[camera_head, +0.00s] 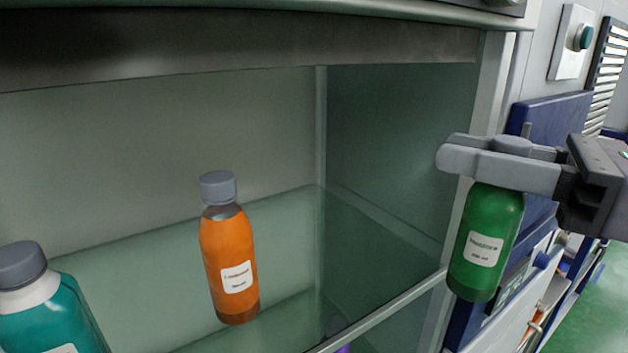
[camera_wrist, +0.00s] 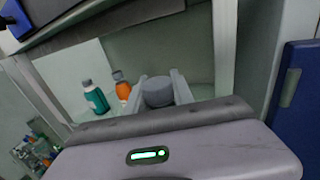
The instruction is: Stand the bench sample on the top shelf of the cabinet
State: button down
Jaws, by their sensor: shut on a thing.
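My gripper (camera_head: 497,165) is shut on a green bottle (camera_head: 485,243) with a white label, gripping it at the neck and cap. The bottle hangs nearly upright, in front of the cabinet's right frame post and near the right end of the shelf's front edge. In the wrist view its grey cap (camera_wrist: 157,91) shows between the two fingers of my gripper (camera_wrist: 160,84). The cabinet's glass shelf (camera_head: 150,240) holds an orange bottle (camera_head: 229,258) with a grey cap and a teal bottle (camera_head: 50,308) at the left.
The shelf's right part, between the orange bottle and the glass side wall (camera_head: 400,150), is clear. The cabinet's top beam (camera_head: 240,45) runs above the opening. A blue panel (camera_wrist: 295,95) stands right of the cabinet. The teal bottle (camera_wrist: 95,98) and orange bottle (camera_wrist: 122,88) also show in the wrist view.

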jog(key=f+p+x, duration=0.2)
jog(key=x, duration=0.6)
jog(key=f+p+x, duration=0.2)
jog(key=p+x, duration=0.1)
jog(key=x, duration=0.6)
jog(key=shift+w, duration=0.4)
jog(key=c, duration=1.1)
grip_release()
jog(key=shift+a+r, duration=0.1)
jog(key=shift+b+v, duration=1.6)
jog(key=shift+v, duration=4.45)
